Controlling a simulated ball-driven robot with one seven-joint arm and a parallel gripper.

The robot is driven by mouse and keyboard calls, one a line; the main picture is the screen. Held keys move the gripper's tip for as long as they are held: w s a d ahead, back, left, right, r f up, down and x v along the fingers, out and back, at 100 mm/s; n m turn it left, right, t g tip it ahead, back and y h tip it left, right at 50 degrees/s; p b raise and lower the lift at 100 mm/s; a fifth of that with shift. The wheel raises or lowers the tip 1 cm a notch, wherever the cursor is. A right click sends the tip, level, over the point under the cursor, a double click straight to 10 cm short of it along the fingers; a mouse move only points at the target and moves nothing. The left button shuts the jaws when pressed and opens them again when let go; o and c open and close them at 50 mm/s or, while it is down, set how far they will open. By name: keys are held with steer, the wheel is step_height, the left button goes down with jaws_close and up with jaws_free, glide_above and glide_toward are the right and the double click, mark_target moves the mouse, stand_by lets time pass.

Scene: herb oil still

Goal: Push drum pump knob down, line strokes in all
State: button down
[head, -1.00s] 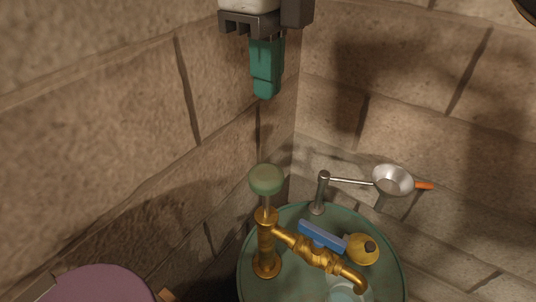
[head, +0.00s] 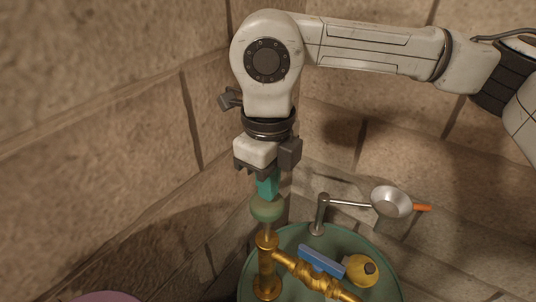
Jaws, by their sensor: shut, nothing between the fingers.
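The drum pump's green knob (head: 267,208) stands on a thin rod above the brass pump body (head: 267,270), on the green drum top (head: 390,286). My gripper (head: 267,195) points straight down with its teal fingers shut and empty. Its fingertips are at the top of the knob and seem to touch it. A short stretch of rod shows between the knob and the brass collar. The brass spout (head: 312,274) runs from the pump toward the lower right, and its end is cut off by the picture's edge.
A grey post (head: 321,214) holds a metal funnel or ladle (head: 391,202) with an orange end. Stone walls stand close behind and left.

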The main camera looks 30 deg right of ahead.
mark_target(268, 214)
steer(key=shift+f, duration=0.5)
steer(key=shift+f, duration=0.1)
step_height(268, 214, down, 8)
steer(key=b, duration=0.7)
steer(key=shift+r+b, duration=0.2)
steer(key=shift+b, duration=0.2)
steer(key=shift+s, duration=0.1)
steer(key=shift+r, duration=0.4)
step_height(268, 214, up, 14)
steer(key=shift+f+p, duration=0.1)
steer(key=shift+p, duration=0.4)
